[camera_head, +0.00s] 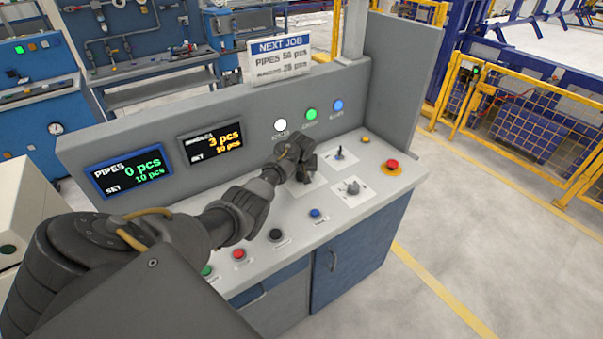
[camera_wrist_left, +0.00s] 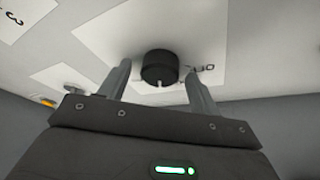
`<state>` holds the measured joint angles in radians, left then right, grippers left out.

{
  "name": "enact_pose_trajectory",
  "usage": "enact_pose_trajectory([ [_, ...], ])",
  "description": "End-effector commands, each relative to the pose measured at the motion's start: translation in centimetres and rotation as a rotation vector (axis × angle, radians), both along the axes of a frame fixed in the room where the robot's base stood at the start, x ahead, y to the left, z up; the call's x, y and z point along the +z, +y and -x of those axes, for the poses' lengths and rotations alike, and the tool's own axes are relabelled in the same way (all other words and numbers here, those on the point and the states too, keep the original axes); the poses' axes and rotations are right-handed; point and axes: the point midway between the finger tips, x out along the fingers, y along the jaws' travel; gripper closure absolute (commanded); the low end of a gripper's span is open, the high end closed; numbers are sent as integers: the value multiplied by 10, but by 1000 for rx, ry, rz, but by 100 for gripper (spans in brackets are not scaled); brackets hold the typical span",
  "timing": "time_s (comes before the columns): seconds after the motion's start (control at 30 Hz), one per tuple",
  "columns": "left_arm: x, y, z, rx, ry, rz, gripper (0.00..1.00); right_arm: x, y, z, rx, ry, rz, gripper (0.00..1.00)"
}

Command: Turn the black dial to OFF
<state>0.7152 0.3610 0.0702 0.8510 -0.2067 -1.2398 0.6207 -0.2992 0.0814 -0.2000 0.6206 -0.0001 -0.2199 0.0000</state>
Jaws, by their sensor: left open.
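The black dial (camera_wrist_left: 160,67) is a round knob on a white label plate, seen in the left wrist view. A pale mark shows on its lower edge, and lettering lies on the plate just right of it, partly hidden by a finger. My left gripper (camera_wrist_left: 158,80) is open, with one finger on each side of the dial; I cannot tell whether they touch it. In the head view my left gripper (camera_head: 306,178) is over the console's sloping panel and hides the dial. My right gripper is not in view.
The grey console (camera_head: 330,207) carries a grey selector (camera_head: 352,187), a small toggle (camera_head: 339,154), a red stop button (camera_head: 392,166) and a blue button (camera_head: 315,213) close by. A raised back wall holds displays and lamps. Open floor lies to the right.

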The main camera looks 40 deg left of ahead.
Motion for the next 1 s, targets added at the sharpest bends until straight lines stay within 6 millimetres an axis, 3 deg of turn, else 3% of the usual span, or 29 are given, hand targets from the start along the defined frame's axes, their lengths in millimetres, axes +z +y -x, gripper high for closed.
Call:
enact_pose_trajectory([
  [0.13,0,0,0,0,0,0,37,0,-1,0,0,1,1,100],
  [0.47,0,0,0,0,0,0,80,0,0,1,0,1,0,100],
  [0.77,1,0,0,35,1,1,82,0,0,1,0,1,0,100],
  [1.0,0,-1,-1,171,0,1,82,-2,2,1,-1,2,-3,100],
])
